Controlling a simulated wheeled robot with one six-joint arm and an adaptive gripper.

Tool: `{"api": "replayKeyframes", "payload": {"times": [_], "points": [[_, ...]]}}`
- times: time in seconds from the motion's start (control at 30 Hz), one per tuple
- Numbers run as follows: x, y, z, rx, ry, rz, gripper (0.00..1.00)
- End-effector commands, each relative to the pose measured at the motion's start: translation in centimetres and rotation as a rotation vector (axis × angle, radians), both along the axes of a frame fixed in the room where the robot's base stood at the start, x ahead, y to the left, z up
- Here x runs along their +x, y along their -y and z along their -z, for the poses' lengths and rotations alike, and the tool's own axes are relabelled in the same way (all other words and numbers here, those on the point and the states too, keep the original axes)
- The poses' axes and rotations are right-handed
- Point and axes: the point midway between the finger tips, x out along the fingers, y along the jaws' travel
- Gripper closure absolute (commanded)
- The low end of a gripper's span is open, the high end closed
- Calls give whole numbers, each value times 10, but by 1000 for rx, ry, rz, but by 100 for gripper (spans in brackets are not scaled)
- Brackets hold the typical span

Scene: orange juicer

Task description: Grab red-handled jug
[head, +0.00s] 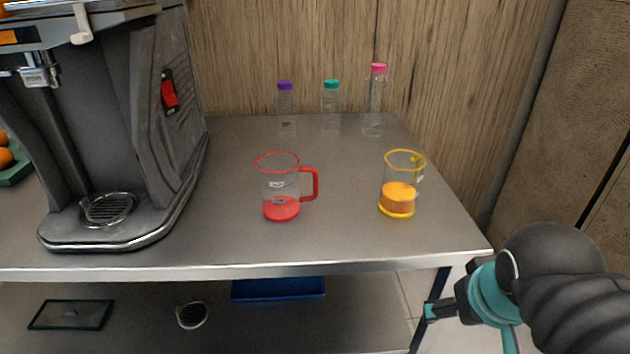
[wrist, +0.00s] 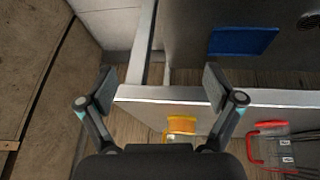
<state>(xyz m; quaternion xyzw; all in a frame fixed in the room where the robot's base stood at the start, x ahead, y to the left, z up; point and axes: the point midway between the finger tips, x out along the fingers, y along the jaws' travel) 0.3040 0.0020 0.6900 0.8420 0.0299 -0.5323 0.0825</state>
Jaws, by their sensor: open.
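The red-handled jug (head: 280,190) is clear, with a red rim, red base and a red handle on its right side. It stands upright on the steel tabletop, left of the yellow-rimmed jug. My gripper (head: 432,312) is at the lower right in the head view, by the table's front right corner, well apart from the jug. In the wrist view, my gripper's (wrist: 158,88) two fingers are spread with nothing between them.
A yellow-rimmed jug (head: 397,198) with orange content stands near the right edge. Three capped bottles, purple (head: 286,110), teal (head: 331,108) and pink (head: 375,100), stand behind. A large juicer (head: 110,140) fills the left. The tabletop's front edge (head: 250,272) lies before the jugs.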

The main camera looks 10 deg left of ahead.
Motion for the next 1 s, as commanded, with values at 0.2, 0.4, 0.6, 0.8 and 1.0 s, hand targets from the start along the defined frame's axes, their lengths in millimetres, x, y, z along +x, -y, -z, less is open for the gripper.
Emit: {"api": "replayKeyframes", "payload": {"times": [0.2,0.4,0.6,0.8,1.0], "points": [[47,-15,-20,-402,-160,-473,0],[106,-51,-54,-851,-302,-889,0],[158,-130,-96,-1322,-428,-1195,0],[175,-243,-136,-1787,-537,-1342,0],[157,-332,-162,-2098,-610,-1338,0]]}}
